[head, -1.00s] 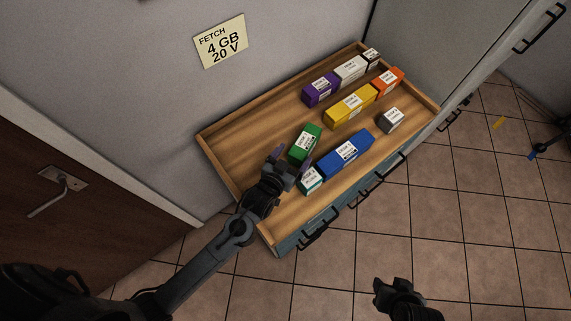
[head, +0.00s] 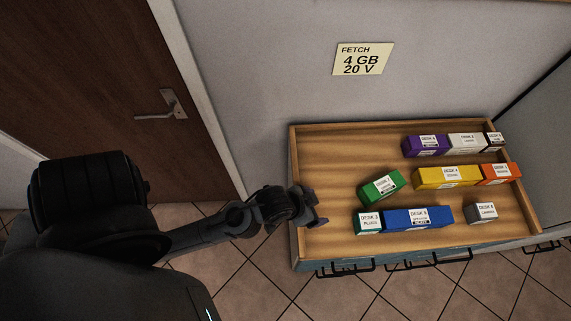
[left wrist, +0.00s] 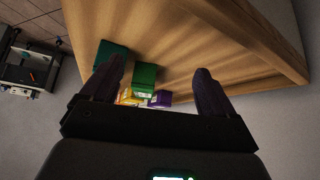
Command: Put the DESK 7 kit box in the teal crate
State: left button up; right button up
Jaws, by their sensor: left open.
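The green box (head: 380,187) lies at an angle in the open wooden drawer (head: 330,145). Its white label seems to read DESK 7, but the print is small. My left gripper (head: 317,207) is open and empty at the drawer's left end, left of the green box and apart from it. In the left wrist view the open fingers (left wrist: 158,80) frame the green box (left wrist: 145,76), which lies beyond them. No teal crate can be made out. My right gripper is out of view.
Teal (head: 368,221) and blue (head: 418,217) boxes lie just in front of the green one. Yellow (head: 440,178), orange (head: 497,173), purple (head: 424,146), white (head: 467,143) and grey (head: 482,212) boxes lie farther right.

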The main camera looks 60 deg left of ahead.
pick_arm(q)
jog(key=s+a+r+g+y, duration=0.1)
jog(key=s+a+r+g, duration=0.1)
jog(key=s, duration=0.5)
jog(key=shift+s+a+g, duration=0.35)
jog(key=shift+a+g, duration=0.15)
jog(key=shift+g, duration=0.3)
